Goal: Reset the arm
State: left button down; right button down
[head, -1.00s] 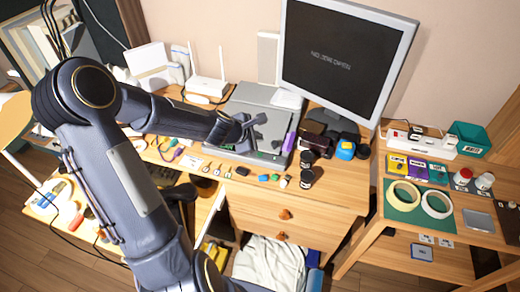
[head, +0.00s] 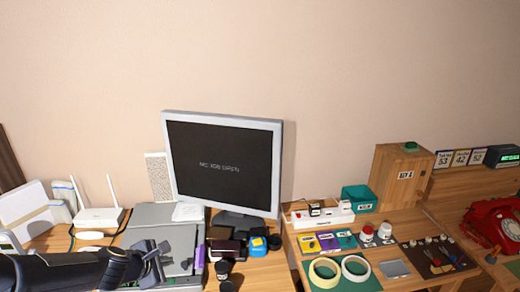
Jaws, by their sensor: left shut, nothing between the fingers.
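My left arm comes in from the lower left corner. My left gripper (head: 158,264) is shut and empty over the flat grey machine (head: 150,215) on the desk; I cannot tell whether it touches it. My right gripper is not in view. A red dial phone (head: 493,222) stands at the far right, partly cut off by the picture edge.
A monitor (head: 222,165) stands behind the machine. A white router (head: 98,217) is to the left. On the right table are a power strip (head: 320,215), a teal box (head: 358,198), tape rolls (head: 325,272) and a wooden box (head: 402,175). The wall above is bare.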

pick_arm(q)
jog(key=s+d+r+m+h, duration=0.1)
jog(key=s+d+r+m, duration=0.4)
jog(key=r+m, duration=0.15)
jog(key=s+d+r+m+g, duration=0.1)
jog(key=s+d+m, duration=0.1)
jog(key=s+m, duration=0.5)
jog(key=s+d+r+m+g, duration=0.1)
jog(key=s+d+m+g, duration=0.1)
jog(key=s+m, duration=0.6)
jog(key=s+d, duration=0.1)
jog(key=s, duration=0.6)
jog(key=shift+d+r+h, duration=0.2)
jog(key=shift+r+h, duration=0.05)
jog(key=shift+h, duration=0.05)
dwell(3.1)
